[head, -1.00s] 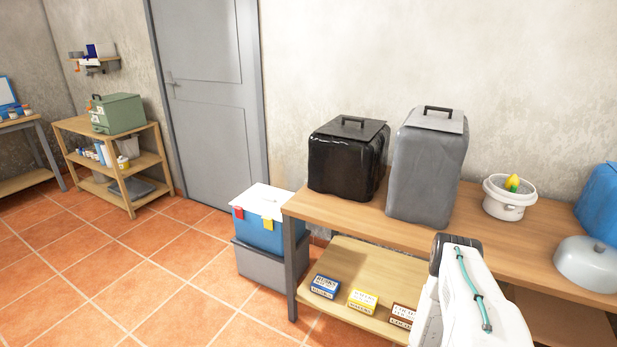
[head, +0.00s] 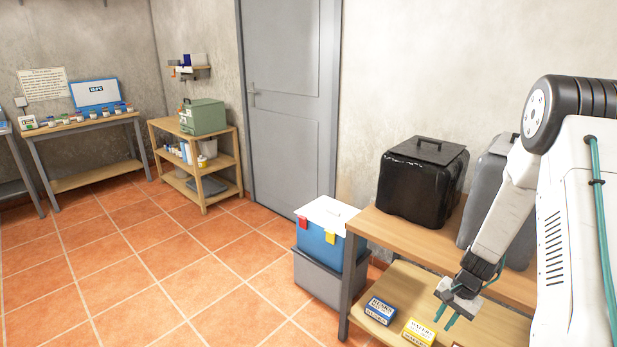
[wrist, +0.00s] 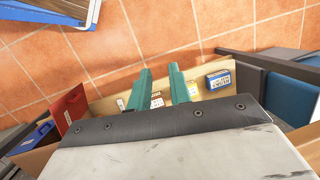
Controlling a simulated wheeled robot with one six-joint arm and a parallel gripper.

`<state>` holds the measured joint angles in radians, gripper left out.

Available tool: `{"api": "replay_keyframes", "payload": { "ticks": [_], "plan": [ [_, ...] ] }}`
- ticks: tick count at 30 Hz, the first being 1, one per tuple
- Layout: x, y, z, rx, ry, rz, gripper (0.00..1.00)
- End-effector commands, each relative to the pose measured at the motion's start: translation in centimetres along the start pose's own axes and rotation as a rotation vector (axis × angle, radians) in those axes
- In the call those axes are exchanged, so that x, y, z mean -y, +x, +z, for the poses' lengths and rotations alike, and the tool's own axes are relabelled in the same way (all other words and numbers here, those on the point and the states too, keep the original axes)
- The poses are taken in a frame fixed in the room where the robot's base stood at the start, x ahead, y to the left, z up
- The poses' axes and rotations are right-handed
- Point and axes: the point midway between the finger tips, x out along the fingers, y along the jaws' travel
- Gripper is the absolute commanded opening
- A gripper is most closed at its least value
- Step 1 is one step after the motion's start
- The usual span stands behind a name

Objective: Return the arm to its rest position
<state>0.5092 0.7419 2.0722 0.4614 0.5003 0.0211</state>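My arm rises at the right of the head view and bends down to my gripper (head: 446,316), which hangs near the front of the wooden workbench (head: 400,234). Its two teal fingers look down past the bench's lower shelf. In the wrist view my gripper (wrist: 160,72) has its fingers apart, with nothing between them. The blue box (head: 380,310) and the yellow box (head: 419,331) sit on the lower shelf. The blue box also shows in the wrist view (wrist: 219,78).
A black covered case (head: 420,182) and a grey covered one (head: 480,200), partly behind my arm, stand on the bench. A blue cooler (head: 330,248) on a grey crate stands left of it. A wooden shelf rack (head: 202,165) stands left of the door (head: 290,100).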

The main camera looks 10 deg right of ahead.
Motion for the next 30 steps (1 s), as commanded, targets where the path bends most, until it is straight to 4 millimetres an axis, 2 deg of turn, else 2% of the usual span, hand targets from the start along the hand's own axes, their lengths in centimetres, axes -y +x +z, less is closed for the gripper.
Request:
{"api": "replay_keyframes", "payload": {
  "ticks": [1, 7, 15, 24, 30],
  "plan": [
    [1.0, -2.6, 1.8, 0.016, -0.054, 0.003, 0.2],
    [2.6, -10.8, 9.6, 0.098, -0.252, 0.048, 0.2],
    [1.5, -19.7, 19.8, 0.144, -0.485, 0.144, 0.2],
    [-2.2, -26.4, 29.2, 0.091, -0.699, 0.246, 0.2],
    [-4.4, -29.2, 33.5, -0.03, -0.82, 0.261, 0.2]
  ]
}}
